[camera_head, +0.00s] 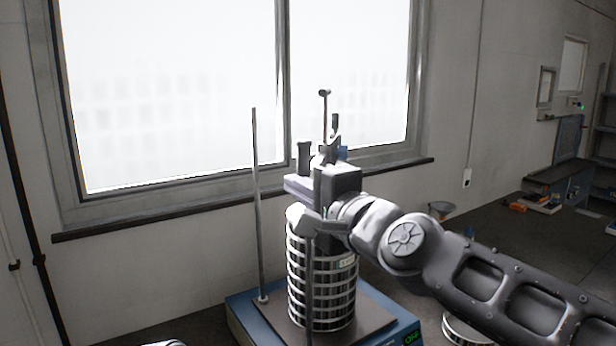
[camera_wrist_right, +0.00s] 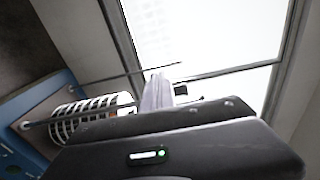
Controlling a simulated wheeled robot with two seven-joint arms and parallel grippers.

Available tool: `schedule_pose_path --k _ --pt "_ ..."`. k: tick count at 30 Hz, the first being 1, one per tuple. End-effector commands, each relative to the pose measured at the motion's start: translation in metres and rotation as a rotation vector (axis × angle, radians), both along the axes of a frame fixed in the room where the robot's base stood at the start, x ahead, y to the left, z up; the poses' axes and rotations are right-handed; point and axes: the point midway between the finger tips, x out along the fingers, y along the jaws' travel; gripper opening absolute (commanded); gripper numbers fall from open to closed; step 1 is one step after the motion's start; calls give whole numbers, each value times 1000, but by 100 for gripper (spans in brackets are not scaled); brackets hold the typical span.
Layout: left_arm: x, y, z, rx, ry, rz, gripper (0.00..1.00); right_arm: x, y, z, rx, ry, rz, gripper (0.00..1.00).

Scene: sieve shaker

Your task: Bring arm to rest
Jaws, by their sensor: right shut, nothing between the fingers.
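My right gripper (camera_head: 312,182) is in front of the upper part of the sieve stack (camera_head: 322,290), in the head view. In the right wrist view its narrow fingers (camera_wrist_right: 157,90) are together and hold nothing. The stack of metal sieves stands upright on the blue shaker base (camera_head: 240,318), and my gripper and wrist hide part of its top. The stack also shows in the right wrist view (camera_wrist_right: 92,116), beside the gripper body. My right arm reaches in from the right. My left gripper is not in view.
A tall thin rod (camera_head: 257,200) rises from the base left of the stack. A dark clamp or knob (camera_head: 324,94) stands above my right gripper. A round metal sieve or pan (camera_head: 465,330) lies below my arm. A window (camera_head: 170,90) is behind.

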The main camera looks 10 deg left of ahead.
Motion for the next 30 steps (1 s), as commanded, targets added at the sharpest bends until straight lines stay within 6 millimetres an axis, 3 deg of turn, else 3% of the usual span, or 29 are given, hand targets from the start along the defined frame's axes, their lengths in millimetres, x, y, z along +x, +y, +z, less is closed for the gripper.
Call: schedule_pose_path --k 13,17,20,23,30 --pt "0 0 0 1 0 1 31 -2 1 0 -9 -8 0 0" --pt "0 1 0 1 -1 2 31 1 -2 0 -81 -92 -19 0" --pt "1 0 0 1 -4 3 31 3 5 -41 -251 -181 -25 0" --pt "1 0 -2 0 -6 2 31 12 9 -103 -408 -211 -19 0" --pt "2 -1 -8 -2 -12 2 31 29 -17 -296 -781 -185 47 0"
